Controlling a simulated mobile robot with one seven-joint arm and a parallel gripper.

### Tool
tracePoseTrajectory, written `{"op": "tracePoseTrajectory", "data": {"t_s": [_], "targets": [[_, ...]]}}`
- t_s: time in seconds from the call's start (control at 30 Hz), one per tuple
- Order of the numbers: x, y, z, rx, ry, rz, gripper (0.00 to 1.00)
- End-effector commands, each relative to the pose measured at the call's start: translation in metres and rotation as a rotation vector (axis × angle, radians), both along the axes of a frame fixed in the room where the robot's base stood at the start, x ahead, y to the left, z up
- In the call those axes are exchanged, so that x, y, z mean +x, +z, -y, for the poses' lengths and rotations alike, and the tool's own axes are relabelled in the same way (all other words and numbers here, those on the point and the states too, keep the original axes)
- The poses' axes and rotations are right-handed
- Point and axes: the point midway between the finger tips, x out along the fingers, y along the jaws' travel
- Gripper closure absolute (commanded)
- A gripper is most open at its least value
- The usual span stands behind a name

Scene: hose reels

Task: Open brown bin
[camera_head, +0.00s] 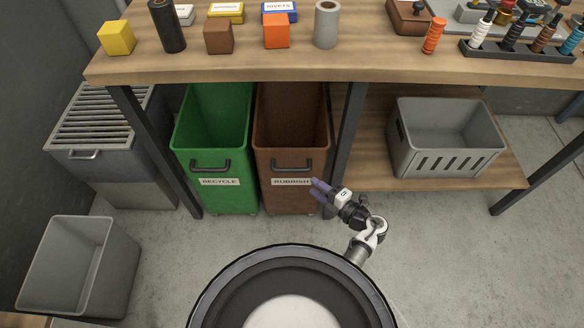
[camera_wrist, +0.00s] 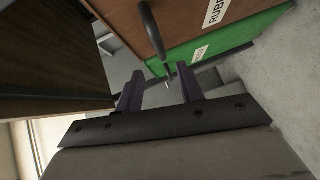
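The brown bin (camera_head: 291,140) stands under the workbench, with a dark bar handle (camera_head: 291,166) and a "RUBBISH" label on its front. Its front is about level with the green bin beside it. My gripper (camera_head: 320,190) is in front of the brown bin's lower right front, near the right end of the label. In the wrist view my two purple fingers (camera_wrist: 160,72) are apart with nothing between them. The brown bin's front (camera_wrist: 180,22) and its dark handle (camera_wrist: 152,30) show just beyond the fingertips. The handle is not between the fingers.
The green "RECYCLE" bin (camera_head: 211,130) stands directly left of the brown one. A dark bench leg (camera_head: 347,135) is close on the right, with a grey crate (camera_head: 447,137) on the shelf beyond. A grey bin (camera_head: 68,266) stands at lower left. Floor (camera_head: 440,250) at right is clear.

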Motion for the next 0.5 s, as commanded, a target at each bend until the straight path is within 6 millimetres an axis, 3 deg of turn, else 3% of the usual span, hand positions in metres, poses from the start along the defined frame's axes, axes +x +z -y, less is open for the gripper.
{"op": "tracePoseTrajectory", "data": {"t_s": [0.3, 0.5], "targets": [[0.049, -0.008, -0.049, 0.001, 0.003, 0.001, 0.62], [0.07, -0.013, -0.071, 0.0, 0.002, 0.003, 0.62]]}}
